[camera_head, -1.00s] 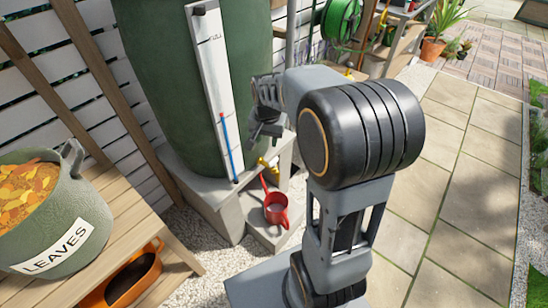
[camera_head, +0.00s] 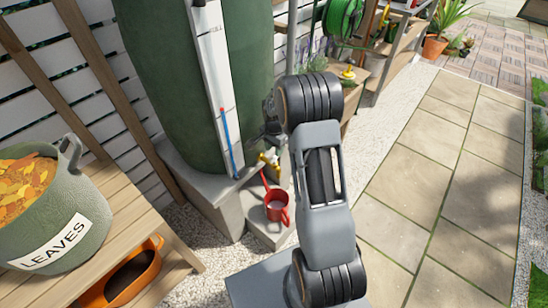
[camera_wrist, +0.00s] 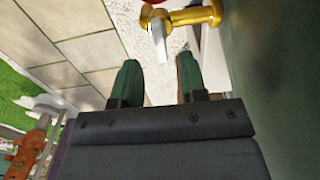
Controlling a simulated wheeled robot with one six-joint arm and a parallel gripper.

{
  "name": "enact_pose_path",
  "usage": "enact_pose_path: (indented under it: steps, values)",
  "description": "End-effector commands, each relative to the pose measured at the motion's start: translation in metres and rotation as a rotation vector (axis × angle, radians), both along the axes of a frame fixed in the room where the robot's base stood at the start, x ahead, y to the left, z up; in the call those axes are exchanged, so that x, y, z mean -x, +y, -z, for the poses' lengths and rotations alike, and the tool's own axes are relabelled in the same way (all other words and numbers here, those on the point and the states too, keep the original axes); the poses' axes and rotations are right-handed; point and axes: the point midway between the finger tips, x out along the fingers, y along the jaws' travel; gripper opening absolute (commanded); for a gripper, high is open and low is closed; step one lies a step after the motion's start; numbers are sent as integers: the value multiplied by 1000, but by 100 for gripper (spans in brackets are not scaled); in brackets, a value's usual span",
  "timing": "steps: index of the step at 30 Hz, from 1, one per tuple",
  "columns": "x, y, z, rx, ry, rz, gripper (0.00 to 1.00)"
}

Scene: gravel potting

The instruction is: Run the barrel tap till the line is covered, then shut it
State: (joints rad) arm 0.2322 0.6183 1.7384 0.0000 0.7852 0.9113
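The green barrel (camera_head: 165,75) stands on a grey block plinth, with a white gauge board (camera_head: 212,65) and a blue strip (camera_head: 227,145) on its front. Its brass tap (camera_head: 270,159) is low on the right side. In the wrist view, the tap (camera_wrist: 195,17) has a pale metal lever (camera_wrist: 157,45) pointing toward my gripper. My gripper (camera_wrist: 157,75) is open, with the lever's end near the gap between its fingers; I cannot tell any contact. In the head view my arm mostly hides it. A red long-handled jug (camera_head: 277,208) stands below the tap. No line inside it can be made out.
A grey-green pot labelled LEAVES (camera_head: 55,215) stands on a wooden bench (camera_head: 135,215) at left, above an orange container (camera_head: 125,280). A green hose reel (camera_head: 342,18) and shelves are behind my arm. Paving on the right is clear.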

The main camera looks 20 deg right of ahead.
Motion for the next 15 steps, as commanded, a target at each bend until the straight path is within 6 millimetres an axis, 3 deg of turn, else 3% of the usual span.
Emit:
enact_pose_path:
  steps: [6, 15]
  values:
    - [0, 0, 31, 0, 2, -1, 39]
    - [0, 0, 44, 0, 0, -1, 39]
